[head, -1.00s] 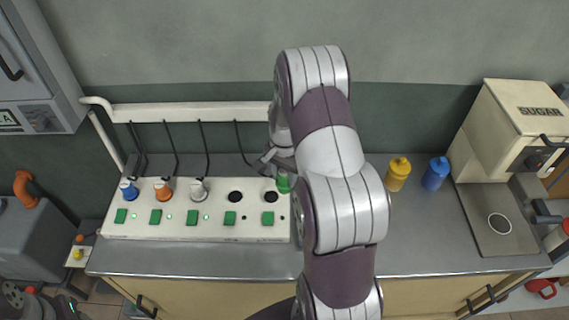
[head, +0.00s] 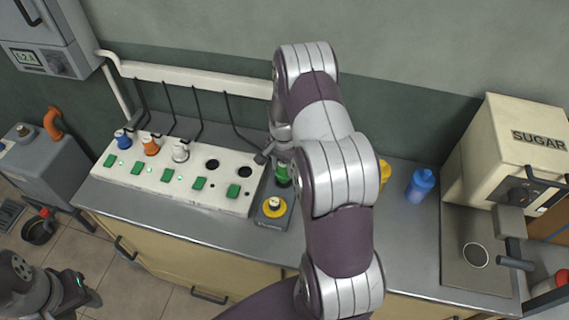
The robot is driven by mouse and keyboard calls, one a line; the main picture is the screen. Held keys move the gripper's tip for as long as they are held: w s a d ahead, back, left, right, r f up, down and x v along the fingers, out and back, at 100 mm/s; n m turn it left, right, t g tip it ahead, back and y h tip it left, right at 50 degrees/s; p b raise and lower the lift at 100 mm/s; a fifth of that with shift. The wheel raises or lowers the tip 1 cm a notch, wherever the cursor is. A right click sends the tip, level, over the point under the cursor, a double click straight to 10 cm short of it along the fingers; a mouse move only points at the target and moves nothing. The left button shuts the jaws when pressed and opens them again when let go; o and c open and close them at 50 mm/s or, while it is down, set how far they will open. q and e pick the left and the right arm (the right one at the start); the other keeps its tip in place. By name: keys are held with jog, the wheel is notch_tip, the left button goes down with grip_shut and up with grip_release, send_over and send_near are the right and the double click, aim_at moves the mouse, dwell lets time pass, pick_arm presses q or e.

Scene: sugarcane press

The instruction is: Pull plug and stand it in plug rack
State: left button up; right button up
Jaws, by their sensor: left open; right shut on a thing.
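A green plug (head: 283,176) is at the right end of the white socket panel (head: 140,186), just beyond its edge. My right gripper (head: 272,152) is shut on it, with a black cable leading up to the rail; the arm hides part of both. A dark grey block (head: 270,218), perhaps the plug rack, sits right of the panel with a round yellow piece (head: 275,207) on it. The green plug is just behind that piece; whether it touches the block is unclear. My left gripper (head: 80,290) is open and empty at lower left, away from the counter.
Blue (head: 123,139), orange (head: 150,146) and white (head: 180,151) plugs stand in the panel; two sockets (head: 212,164) are empty. Blue (head: 421,185) and yellow (head: 385,174) bottles and the sugar machine (head: 520,140) stand right. Front counter is clear.

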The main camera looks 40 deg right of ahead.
aim_at(284, 173)
jog(key=shift+s+d+f+b, duration=0.15)
jog(key=shift+f+b, duration=0.2)
jog(key=shift+f, duration=0.85)
jog(key=shift+w+a, duration=0.25)
pick_arm(q)
jog(key=shift+f, duration=0.95)
pick_arm(e)
jog(key=shift+s, duration=0.1)
jog(key=shift+d, duration=0.1)
pick_arm(q)
jog(key=shift+r, duration=0.2)
jog(key=shift+f+b, duration=0.5)
jog(key=shift+f, duration=0.05)
pick_arm(e)
jog(key=shift+f, duration=0.7)
pick_arm(q)
jog(key=shift+r, duration=0.1)
pick_arm(e)
jog(key=o, duration=0.8)
